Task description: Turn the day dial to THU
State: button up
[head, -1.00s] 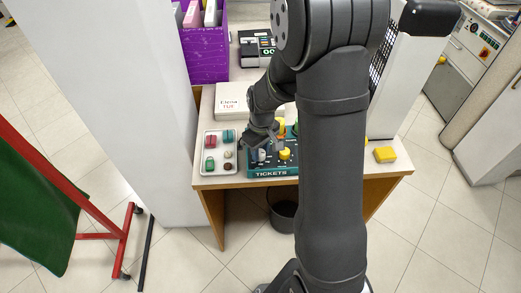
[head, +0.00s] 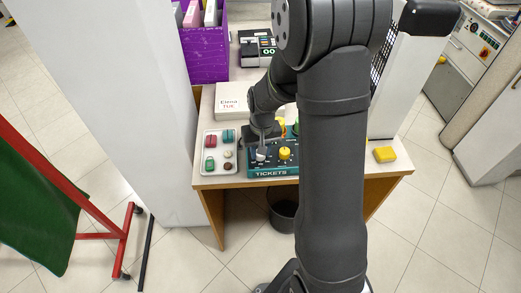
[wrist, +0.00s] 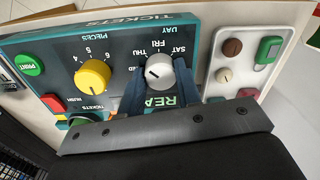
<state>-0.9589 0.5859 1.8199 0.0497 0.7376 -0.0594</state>
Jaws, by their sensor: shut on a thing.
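The teal ticket machine (head: 272,173) stands at the front of the counter; its panel (wrist: 118,60) appears upside down in the wrist view. The day dial (wrist: 158,72) is a pale round knob with a dark pointer line, ringed by day labels including THU, FRI and SAT. The line points left, toward the labels beside THU; I cannot tell the exact day. My gripper (wrist: 160,92) has its two blue fingers on either side of the dial, shut on it. In the head view the dial (head: 260,154) shows below my gripper (head: 262,145).
The yellow pieces dial (wrist: 93,75) sits close beside the day dial. A green PRINT button (wrist: 29,65) and a red RUSH button (wrist: 52,103) share the panel. A white tray (head: 207,168) of small items stands just left of the machine. A white box (head: 232,103) lies behind.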

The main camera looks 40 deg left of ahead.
jog(key=o, duration=1)
jog(key=r, duration=1.7)
jog(key=shift+w+d+r, duration=0.15)
jog(key=shift+w+r, duration=0.1)
jog(key=shift+f, duration=0.15)
jog(key=f, duration=1.7)
jog(key=shift+s+f, duration=0.15)
jog(key=shift+s, duration=0.1)
